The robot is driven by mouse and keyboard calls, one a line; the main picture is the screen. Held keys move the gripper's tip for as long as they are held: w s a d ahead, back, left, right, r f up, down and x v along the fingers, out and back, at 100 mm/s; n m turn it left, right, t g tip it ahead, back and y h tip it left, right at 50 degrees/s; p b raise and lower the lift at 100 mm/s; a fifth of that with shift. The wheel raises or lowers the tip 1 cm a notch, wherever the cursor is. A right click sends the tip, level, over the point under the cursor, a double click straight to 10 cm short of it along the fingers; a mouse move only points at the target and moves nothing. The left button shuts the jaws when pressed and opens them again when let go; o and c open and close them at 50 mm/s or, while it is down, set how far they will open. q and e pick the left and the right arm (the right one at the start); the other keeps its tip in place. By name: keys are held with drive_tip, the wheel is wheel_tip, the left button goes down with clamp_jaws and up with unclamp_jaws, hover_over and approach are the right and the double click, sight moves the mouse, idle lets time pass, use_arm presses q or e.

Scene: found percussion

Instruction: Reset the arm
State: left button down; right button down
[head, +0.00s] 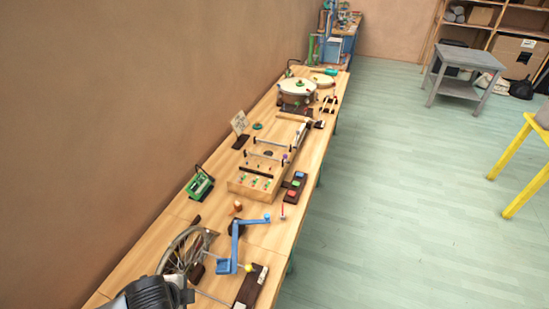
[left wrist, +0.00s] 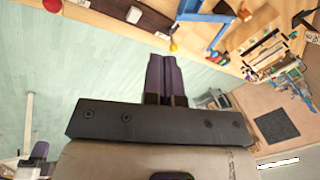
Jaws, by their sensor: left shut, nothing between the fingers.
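My left gripper (left wrist: 167,76) shows in the left wrist view with its two dark fingers pressed together and nothing between them. It is apart from the bench, which lies across the top of that view. In the head view a dark part of my arm covers the bottom left corner, near a spoked wheel (head: 181,249); the fingers cannot be made out there.
A long wooden bench (head: 225,215) runs along the wall. It holds a blue crank stand (head: 236,243), a wooden box with pegs (head: 250,186), a green device (head: 200,186) and a drum (head: 297,92). A grey side table (head: 467,59) and yellow stool (head: 527,150) stand on open floor.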

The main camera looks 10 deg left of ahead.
use_arm(q)
drive_tip(key=w+d+r+n+t, duration=0.3)
drive_tip(key=r+n+t, duration=0.25)
drive_tip(key=r, duration=0.25)
drive_tip(key=s+d+f+n+g, duration=0.1)
drive_tip(key=s+f+n+g, duration=0.25)
drive_tip(key=s+f, duration=0.6)
drive_tip(key=s+d+f+n+g, duration=0.1)
drive_tip(key=s+f+n+g, duration=0.3)
drive_tip(key=s, duration=1)
wheel_tip(320, 180, up, 17)
drive_tip(key=t+p, duration=0.1)
drive_tip(key=p, duration=1.7)
drive_tip(key=shift+w+p, duration=0.4)
drive_tip(key=shift+w, duration=0.05)
